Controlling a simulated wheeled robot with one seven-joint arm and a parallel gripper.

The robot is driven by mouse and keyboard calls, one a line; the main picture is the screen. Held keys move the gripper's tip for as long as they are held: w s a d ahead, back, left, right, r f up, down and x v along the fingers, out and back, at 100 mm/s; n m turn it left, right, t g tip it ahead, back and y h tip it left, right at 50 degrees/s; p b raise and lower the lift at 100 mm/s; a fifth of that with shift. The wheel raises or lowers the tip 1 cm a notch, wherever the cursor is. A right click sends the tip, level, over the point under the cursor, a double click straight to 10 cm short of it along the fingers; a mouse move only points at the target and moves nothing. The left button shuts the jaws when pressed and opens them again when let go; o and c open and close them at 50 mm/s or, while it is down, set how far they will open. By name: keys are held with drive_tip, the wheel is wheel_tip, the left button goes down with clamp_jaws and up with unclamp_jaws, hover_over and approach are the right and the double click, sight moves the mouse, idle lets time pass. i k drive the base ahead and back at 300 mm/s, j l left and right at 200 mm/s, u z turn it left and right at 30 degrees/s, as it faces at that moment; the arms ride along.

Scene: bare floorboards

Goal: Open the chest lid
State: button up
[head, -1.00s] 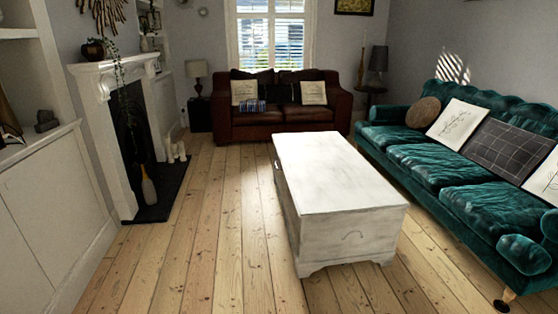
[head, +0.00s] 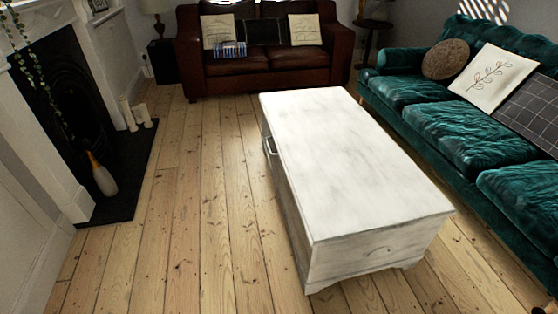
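A long white, worn-painted chest (head: 335,238) stands on the floorboards in the middle of the head view. Its flat lid (head: 345,160) lies closed on top. A small handle (head: 270,147) shows on its long left side, toward the far end. A faint curved handle mark shows on the near short end. My gripper is not in view.
A green velvet sofa (head: 440,115) runs along the right. A brown leather sofa (head: 250,70) stands behind the chest. A fireplace (head: 60,90) with a dark hearth (head: 125,190), vase (head: 101,175) and candles is at left. Bare floor (head: 190,230) lies left of the chest.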

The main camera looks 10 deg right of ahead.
sight(348, 179)
drive_tip(key=i, duration=0.75)
drive_tip(key=i+j, duration=0.85)
drive_tip(key=j, duration=0.2)
drive_tip(key=i+j+z, duration=0.1)
drive_tip(key=i+j, duration=0.75)
drive_tip(key=j, duration=0.2)
drive_tip(key=i+j, duration=0.45)
drive_tip(key=j, duration=0.15)
